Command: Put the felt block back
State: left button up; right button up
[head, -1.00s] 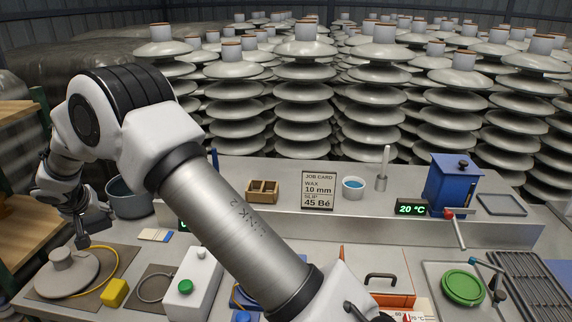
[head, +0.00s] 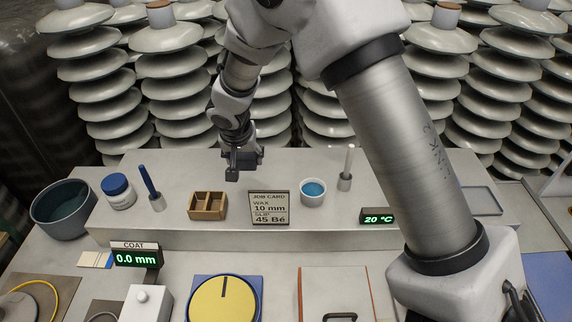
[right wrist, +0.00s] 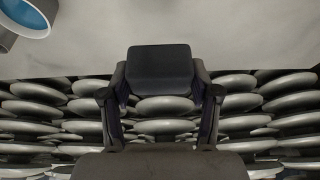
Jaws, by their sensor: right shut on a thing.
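My right gripper (head: 236,172) hangs above the raised back shelf, behind and right of the wooden two-compartment box (head: 207,206) in the picture. In the right wrist view its fingers (right wrist: 160,100) are shut on a dark grey block (right wrist: 160,68), which looks like the felt block. The block is held clear of the surface. In the head view the block is small and hard to tell from the dark fingers. The wooden box's compartments look empty. My left gripper is not in view.
On the shelf stand a blue-lidded jar (head: 119,191), a blue pen-like tool in a holder (head: 151,188), a job card (head: 268,208), a bowl of blue liquid (head: 313,192) and a pestle-like tool (head: 346,170). A yellow dial (head: 223,300) lies in front. Insulator stacks rise behind.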

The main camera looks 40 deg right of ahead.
jog(key=f, duration=0.3)
jog(key=f+b, duration=0.1)
jog(key=f, duration=0.2)
jog(key=f+b, duration=0.1)
jog(key=f, duration=0.2)
jog(key=shift+s+a+f, duration=0.1)
jog(key=shift+s+a, duration=0.1)
jog(key=shift+s, duration=0.05)
jog(key=shift+f, duration=0.25)
jog(key=shift+a+r, duration=0.1)
jog(key=shift+r, duration=0.05)
jog(key=shift+f, duration=0.2)
jog(key=o, duration=1)
